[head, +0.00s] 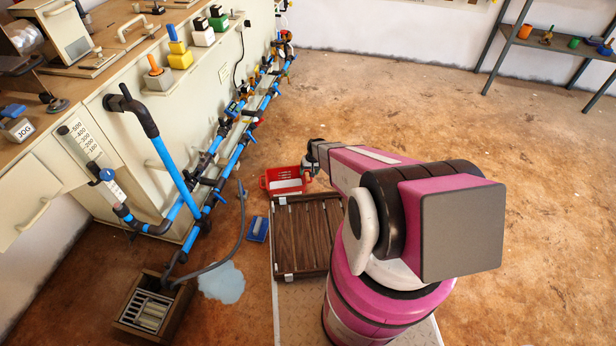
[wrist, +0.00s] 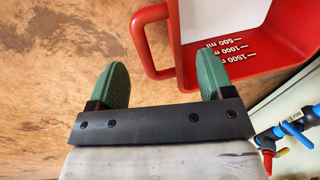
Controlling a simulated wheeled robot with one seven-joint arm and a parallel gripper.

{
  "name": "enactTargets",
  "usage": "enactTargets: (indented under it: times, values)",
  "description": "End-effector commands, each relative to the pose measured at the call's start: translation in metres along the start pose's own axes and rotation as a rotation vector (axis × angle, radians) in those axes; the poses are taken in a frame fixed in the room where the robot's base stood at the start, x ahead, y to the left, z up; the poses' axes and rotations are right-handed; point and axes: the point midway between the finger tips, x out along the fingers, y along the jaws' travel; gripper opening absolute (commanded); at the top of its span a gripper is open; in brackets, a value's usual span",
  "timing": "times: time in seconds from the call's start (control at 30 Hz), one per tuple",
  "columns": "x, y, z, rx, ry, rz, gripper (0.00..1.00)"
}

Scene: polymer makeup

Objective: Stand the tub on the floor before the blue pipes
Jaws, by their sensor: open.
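The red tub (head: 286,190) has a white inside and appears to stand upright on the floor, to the right of the blue pipes (head: 236,155). In the wrist view the tub (wrist: 262,74) shows volume marks on its inner wall and a red loop handle (wrist: 139,45). My gripper (head: 308,172) is at the tub's right side in the head view. In the wrist view my gripper (wrist: 160,82) has its green fingers wide apart. Part of the handle shows between them, and the right finger overlaps the tub's edge. Whether the fingers touch it is unclear.
A dark slatted wooden deck (head: 308,236) lies just nearer than the tub. A blue object (head: 257,229), a puddle (head: 222,283) and a grated box (head: 148,312) are on the floor near the pipes. Open floor (head: 420,110) spreads to the right.

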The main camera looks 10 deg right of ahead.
Motion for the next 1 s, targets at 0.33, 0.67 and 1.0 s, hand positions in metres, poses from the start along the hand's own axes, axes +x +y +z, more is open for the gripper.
enactTargets:
  times: [0.33,0.67,1.0]
  values:
    - [-0.065,0.000,0.001,0.000,0.001,0.000,0.74]
    - [-0.127,-0.005,0.021,0.001,0.003,0.013,0.74]
    - [-0.348,-0.025,0.148,0.024,0.009,0.109,0.74]
